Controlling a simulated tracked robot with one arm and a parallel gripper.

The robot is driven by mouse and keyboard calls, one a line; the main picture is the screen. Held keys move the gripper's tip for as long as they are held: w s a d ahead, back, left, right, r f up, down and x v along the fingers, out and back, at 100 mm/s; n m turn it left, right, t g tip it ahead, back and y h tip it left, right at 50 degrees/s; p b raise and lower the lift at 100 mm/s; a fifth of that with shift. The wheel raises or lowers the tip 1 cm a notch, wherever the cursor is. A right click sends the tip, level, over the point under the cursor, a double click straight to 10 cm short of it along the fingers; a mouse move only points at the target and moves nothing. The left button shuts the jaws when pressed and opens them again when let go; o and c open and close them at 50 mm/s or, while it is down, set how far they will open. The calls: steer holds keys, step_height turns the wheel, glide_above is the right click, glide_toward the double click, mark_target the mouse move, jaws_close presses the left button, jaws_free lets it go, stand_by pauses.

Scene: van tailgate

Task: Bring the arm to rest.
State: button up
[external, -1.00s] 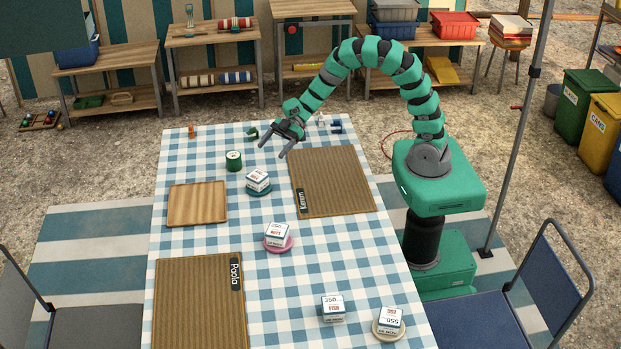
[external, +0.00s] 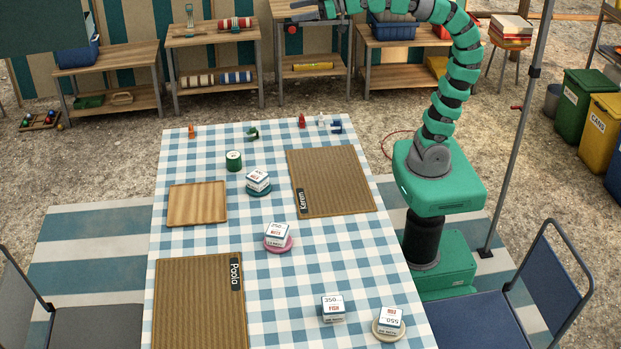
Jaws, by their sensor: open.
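My gripper (external: 301,12) is at the top edge of the external view, high above the far side of the table. Its dark fingers point left, and it is open with nothing seen between them. My green arm (external: 455,75) rises from its base at the table's right side and bends left at the top. The upper part of its bend is cut off by the picture's edge.
The checked table (external: 210,245) holds a wooden board (external: 197,203), two woven mats (external: 332,180) (external: 195,305), a green tin (external: 234,160), several labelled white boxes (external: 278,234) and small figures (external: 302,120). A pole (external: 515,130) stands right of my arm. Shelves line the back.

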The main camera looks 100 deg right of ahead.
steer(key=shift+y, duration=0.7)
steer(key=s+a, duration=0.1)
steer(key=s+a+r, duration=0.1)
steer(key=s, duration=0.1)
steer(key=shift+s+a+r, duration=0.1)
steer(key=shift+s+a, duration=0.05)
steer(key=shift+a, duration=0.15)
